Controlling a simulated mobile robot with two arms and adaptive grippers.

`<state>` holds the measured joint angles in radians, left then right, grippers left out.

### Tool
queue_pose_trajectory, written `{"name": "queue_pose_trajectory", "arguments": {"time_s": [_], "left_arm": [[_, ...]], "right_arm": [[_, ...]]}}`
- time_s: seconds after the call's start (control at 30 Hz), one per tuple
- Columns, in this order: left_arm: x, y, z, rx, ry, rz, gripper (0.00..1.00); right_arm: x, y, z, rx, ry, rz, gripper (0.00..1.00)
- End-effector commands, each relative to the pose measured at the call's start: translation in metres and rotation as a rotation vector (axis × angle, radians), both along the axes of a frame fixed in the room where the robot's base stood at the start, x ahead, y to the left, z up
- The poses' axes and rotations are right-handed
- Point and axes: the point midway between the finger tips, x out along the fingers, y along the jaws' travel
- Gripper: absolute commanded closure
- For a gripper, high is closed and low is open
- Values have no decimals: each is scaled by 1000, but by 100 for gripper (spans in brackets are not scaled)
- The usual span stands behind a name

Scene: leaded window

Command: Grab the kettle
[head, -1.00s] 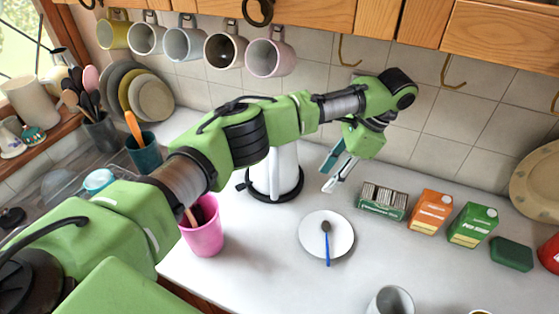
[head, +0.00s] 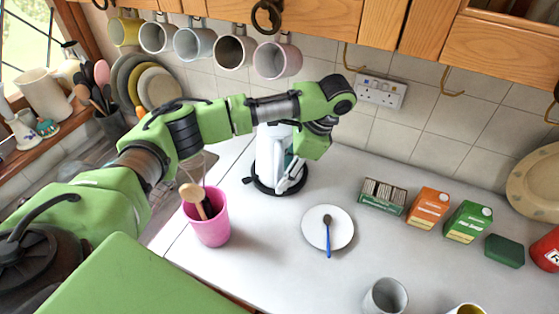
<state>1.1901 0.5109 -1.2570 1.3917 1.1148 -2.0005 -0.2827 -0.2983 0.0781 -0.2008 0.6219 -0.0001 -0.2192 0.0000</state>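The white kettle (head: 266,160) stands upright on its round black base (head: 262,187) on the worktop, left of centre. My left arm reaches across above it from the left and bends down on its right side. My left gripper (head: 291,180) is low at the kettle's right side, its fingers overlapping the kettle's edge in the picture. The kettle's handle cannot be made out behind the fingers and wrist, and I cannot tell whether the fingers touch it or close on it. My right gripper is not in view.
A pink pot with wooden utensils (head: 211,226) stands left of the kettle. A white saucer with a blue-handled spoon (head: 342,228) lies to the right, with boxes (head: 428,207) beyond. Mugs (head: 277,62) hang above from the wooden cupboard. The front worktop is mostly clear.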

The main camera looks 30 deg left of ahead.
Motion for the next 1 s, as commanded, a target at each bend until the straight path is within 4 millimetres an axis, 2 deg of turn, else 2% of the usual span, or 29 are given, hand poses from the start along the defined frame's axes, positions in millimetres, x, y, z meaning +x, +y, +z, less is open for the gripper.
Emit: {"name": "queue_pose_trajectory", "arguments": {"time_s": [0.03,0.23,0.53,0.67,0.7,1.0], "left_arm": [[-4,3,-12,0,8,0,64],[-8,12,-34,1,5,-1,64],[-8,13,-40,0,2,-1,64],[-8,13,-40,0,2,-1,97],[-8,13,-40,0,2,-1,100],[-5,14,-36,4,-9,2,100]], "right_arm": [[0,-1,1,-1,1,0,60],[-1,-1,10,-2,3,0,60],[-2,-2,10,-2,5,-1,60],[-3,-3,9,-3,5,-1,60],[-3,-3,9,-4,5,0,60],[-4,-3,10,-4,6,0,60]]}}
